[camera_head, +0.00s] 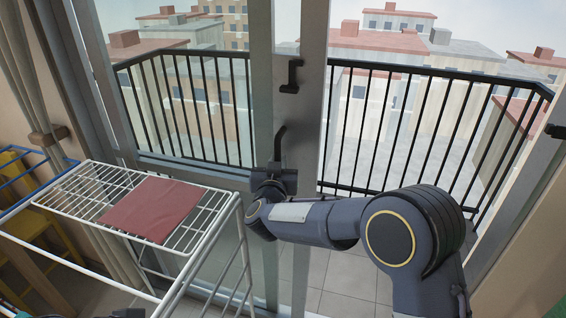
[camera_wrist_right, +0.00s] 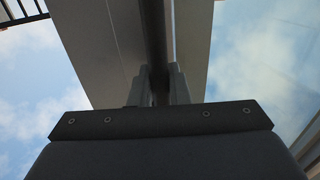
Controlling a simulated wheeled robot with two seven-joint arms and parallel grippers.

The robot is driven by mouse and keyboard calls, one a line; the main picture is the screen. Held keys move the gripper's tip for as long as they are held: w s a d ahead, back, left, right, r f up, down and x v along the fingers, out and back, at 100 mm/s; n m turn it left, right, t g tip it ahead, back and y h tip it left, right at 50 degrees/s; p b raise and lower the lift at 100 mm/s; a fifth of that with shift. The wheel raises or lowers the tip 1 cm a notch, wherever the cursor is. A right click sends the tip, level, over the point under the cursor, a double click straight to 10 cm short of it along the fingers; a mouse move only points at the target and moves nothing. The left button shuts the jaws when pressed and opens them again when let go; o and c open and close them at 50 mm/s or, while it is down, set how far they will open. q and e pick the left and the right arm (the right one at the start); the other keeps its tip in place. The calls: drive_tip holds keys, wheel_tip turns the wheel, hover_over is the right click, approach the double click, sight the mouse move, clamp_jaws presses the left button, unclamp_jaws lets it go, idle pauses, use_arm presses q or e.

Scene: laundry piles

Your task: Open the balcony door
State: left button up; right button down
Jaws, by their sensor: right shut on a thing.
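The balcony door's grey upright frame (camera_head: 302,130) stands in the middle of the head view. It carries a black upper handle (camera_head: 291,77) and a dark lower handle (camera_head: 280,140). My right gripper (camera_head: 275,174) is at the lower handle, its fingertips partly hidden. In the right wrist view, the fingers of my right gripper (camera_wrist_right: 161,86) are shut on either side of the dark handle bar (camera_wrist_right: 155,40). My left gripper is hard to make out; only a small dark piece, possibly part of it, shows at the bottom left edge.
A white drying rack (camera_head: 85,180) with a folded red cloth (camera_head: 152,208) stands close on the left. Black balcony railing (camera_head: 400,72) and tiled floor show beyond the door. A wall post (camera_head: 530,205) bounds the right side. I cannot tell whether glass covers the space between.

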drive_tip(key=c, duration=1.5)
unclamp_jaws()
drive_tip(key=shift+o, duration=0.2)
drive_tip(key=s+b, duration=0.1)
drive_tip(key=s, duration=0.7)
drive_tip(key=shift+a, duration=0.15)
drive_tip(key=shift+w, duration=0.1)
